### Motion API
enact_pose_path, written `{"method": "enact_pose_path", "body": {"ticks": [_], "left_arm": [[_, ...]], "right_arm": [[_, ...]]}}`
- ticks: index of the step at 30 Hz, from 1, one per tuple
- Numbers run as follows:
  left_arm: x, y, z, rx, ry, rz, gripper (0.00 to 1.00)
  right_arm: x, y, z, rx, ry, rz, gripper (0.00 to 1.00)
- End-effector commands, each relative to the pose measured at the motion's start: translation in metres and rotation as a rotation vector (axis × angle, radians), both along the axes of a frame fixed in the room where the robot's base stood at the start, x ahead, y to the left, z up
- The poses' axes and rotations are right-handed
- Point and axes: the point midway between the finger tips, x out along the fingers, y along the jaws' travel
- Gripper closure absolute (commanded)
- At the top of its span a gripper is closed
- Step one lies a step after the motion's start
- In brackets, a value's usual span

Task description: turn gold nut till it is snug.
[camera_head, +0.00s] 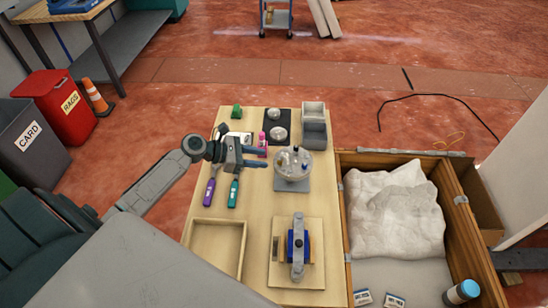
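I cannot make out a gold nut in this view; any such part is too small or hidden. A wooden base (315,225) at the front of the bench carries a blue part (306,244) with an upright grey bar (298,262) across it. A round clear dish (284,173) with several small parts stands on a grey block behind it. My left gripper (264,164) reaches in from the left, above the bench just left of the dish and away from the wooden base. Its fingers look close together, but their gap is too small to judge. My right gripper does not show.
Purple (209,191) and teal (233,192) tools lie below my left gripper. An empty wooden tray (241,246) sits front left. Grey bins (314,133) and a black plate (270,120) stand at the back. A wooden crate (347,205) with white cloth adjoins the bench's right side.

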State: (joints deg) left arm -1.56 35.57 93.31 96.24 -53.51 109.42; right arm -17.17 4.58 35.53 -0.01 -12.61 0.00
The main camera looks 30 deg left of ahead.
Motion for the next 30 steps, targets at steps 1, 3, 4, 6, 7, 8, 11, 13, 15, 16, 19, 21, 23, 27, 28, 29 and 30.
{"method": "enact_pose_path", "body": {"ticks": [1,3,4,6,7,8,11,13,15,16,19,21,23,27,28,29,30], "left_arm": [[0.006,-0.007,0.000,-0.005,-0.002,0.001,0.63],[0.012,-0.014,-0.005,-0.004,-0.001,0.001,0.63],[0.014,-0.018,-0.006,-0.006,-0.001,0.001,0.63],[0.019,-0.024,-0.010,-0.004,0.000,0.001,0.63],[0.021,-0.027,-0.012,-0.004,0.000,0.001,0.63],[0.023,-0.029,-0.013,-0.003,0.000,0.001,0.63],[0.028,-0.035,-0.017,-0.001,0.000,0.000,0.63],[0.030,-0.037,-0.019,0.000,0.000,0.000,0.63],[0.031,-0.039,-0.021,0.001,0.001,0.000,0.63],[0.031,-0.039,-0.021,0.001,0.001,0.000,0.63],[0.032,-0.040,-0.021,0.001,0.001,0.000,0.63],[0.032,-0.040,-0.021,0.001,0.001,0.000,0.63],[0.032,-0.040,-0.021,0.001,0.001,0.000,0.63],[0.031,-0.039,-0.021,0.001,0.001,0.000,0.88],[0.031,-0.039,-0.021,0.001,0.001,0.000,0.94],[0.031,-0.039,-0.021,0.001,0.001,0.000,1.00],[0.031,-0.039,-0.021,0.001,0.001,0.000,1.00]], "right_arm": [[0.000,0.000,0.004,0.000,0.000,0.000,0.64],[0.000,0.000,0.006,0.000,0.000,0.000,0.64],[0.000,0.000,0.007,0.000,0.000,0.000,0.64],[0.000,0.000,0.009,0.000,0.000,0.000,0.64],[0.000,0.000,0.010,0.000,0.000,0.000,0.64],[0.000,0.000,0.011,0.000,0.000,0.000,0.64],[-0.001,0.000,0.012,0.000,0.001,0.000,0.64],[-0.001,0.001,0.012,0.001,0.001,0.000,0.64],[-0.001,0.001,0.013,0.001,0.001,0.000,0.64],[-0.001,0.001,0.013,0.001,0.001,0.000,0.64],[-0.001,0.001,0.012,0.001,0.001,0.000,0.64],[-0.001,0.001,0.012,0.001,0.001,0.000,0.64],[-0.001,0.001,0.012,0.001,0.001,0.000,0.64],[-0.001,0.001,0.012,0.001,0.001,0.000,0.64],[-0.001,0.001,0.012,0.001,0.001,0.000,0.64],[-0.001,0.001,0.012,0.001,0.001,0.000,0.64],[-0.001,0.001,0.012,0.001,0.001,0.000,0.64]]}}
